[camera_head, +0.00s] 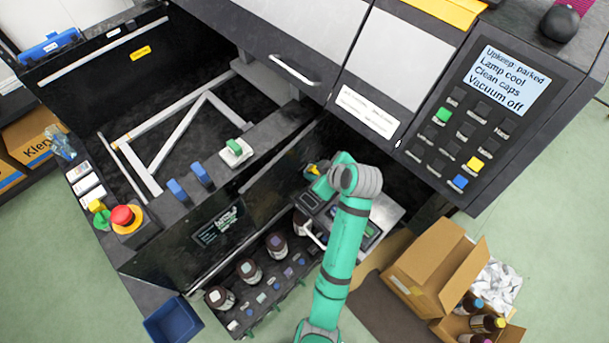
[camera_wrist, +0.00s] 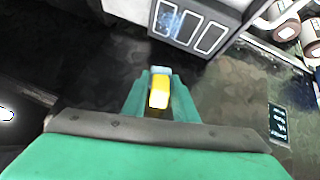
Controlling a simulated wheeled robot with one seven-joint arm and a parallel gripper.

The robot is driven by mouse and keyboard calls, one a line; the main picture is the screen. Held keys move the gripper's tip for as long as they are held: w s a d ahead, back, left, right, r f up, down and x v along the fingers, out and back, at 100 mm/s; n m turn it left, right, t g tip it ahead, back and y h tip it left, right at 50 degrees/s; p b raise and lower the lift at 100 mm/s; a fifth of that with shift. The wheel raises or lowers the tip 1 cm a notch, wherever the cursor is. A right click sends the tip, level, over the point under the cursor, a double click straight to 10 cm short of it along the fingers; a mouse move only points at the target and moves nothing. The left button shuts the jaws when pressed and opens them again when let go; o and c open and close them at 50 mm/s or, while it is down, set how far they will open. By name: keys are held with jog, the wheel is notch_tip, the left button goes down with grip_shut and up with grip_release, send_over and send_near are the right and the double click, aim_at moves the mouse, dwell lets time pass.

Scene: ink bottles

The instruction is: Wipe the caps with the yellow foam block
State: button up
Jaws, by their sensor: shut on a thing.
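The yellow foam block (camera_wrist: 159,92) sits between the two fingers of my gripper (camera_wrist: 160,80), which is shut on it. In the head view a small bit of yellow foam (camera_head: 312,169) shows at the end of my green arm, beside the dark machine wall. Several ink bottles with caps stand in a row along the machine's front, among them a bottle (camera_head: 221,298), a bottle (camera_head: 249,271) and a bottle (camera_head: 276,246). Another is partly hidden by my arm. In the wrist view bottles (camera_wrist: 285,27) show at the top right, apart from my gripper.
A control panel (camera_head: 508,76) reads "Upkeep: parked, Lamp cool, Clean caps, Vacuum off". A red stop button (camera_head: 123,216) is at the left. A blue bin (camera_head: 172,320) stands at the front. An open cardboard box (camera_head: 430,262) with bottles nearby is at the right.

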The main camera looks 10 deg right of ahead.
jog(key=shift+w+r, duration=0.15)
jog(key=shift+r, duration=1.15)
jog(key=shift+w+d+f+n+g+y, duration=0.15)
jog(key=shift+d+f+y, duration=0.1)
jog(key=shift+d, duration=0.2)
jog(key=shift+d+f+n+g+y, duration=0.1)
jog(key=shift+d+g+y, duration=0.15)
jog(key=shift+d, duration=0.25)
jog(key=shift+w+d+f+n+g+y, duration=0.1)
jog(key=shift+d+f+y, duration=0.15)
jog(key=shift+d, duration=0.2)
jog(key=shift+a, duration=0.1)
